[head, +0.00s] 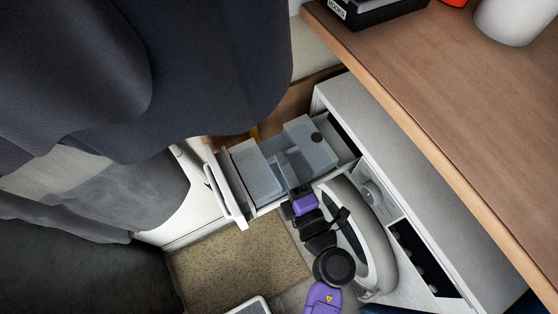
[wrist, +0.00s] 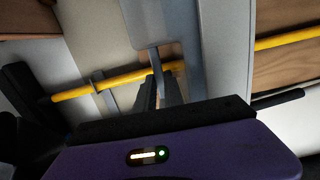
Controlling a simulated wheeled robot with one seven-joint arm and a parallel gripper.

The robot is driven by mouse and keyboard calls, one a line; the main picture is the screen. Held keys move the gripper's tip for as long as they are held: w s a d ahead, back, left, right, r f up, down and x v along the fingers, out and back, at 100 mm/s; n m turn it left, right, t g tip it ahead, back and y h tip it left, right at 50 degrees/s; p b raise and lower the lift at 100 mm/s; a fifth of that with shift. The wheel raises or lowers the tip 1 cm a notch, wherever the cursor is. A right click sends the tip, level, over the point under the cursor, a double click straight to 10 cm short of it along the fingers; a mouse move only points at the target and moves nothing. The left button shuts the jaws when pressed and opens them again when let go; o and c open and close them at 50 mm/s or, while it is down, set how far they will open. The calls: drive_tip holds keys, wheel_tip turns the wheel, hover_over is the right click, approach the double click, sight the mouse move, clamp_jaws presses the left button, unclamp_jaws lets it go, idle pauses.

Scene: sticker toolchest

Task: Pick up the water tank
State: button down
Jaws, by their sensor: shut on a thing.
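The water tank appears to be the grey box-like container (head: 304,146) with a dark round cap, in the pulled-out drawer (head: 234,186) of the white appliance. My gripper (head: 297,190) is at the near side of the grey container, low in the drawer area. In the wrist view my gripper (wrist: 158,88) is shut on a thin grey upright part (wrist: 154,58), which seems to belong to the tank. My fingers hide the exact contact. Whether the tank is lifted off the drawer floor cannot be told.
A second grey bin-like section (head: 254,172) fills the drawer's left. The appliance's round white door (head: 375,240) stands close to my arm on the right. A wooden counter (head: 450,80) overhangs at upper right. Dark hanging cloth (head: 215,70) covers the upper left. A yellow pole (wrist: 120,80) crosses behind my fingers.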

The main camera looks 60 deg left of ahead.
idle(0.5)
drive_tip(key=shift+r, duration=0.15)
drive_tip(key=shift+r, duration=0.1)
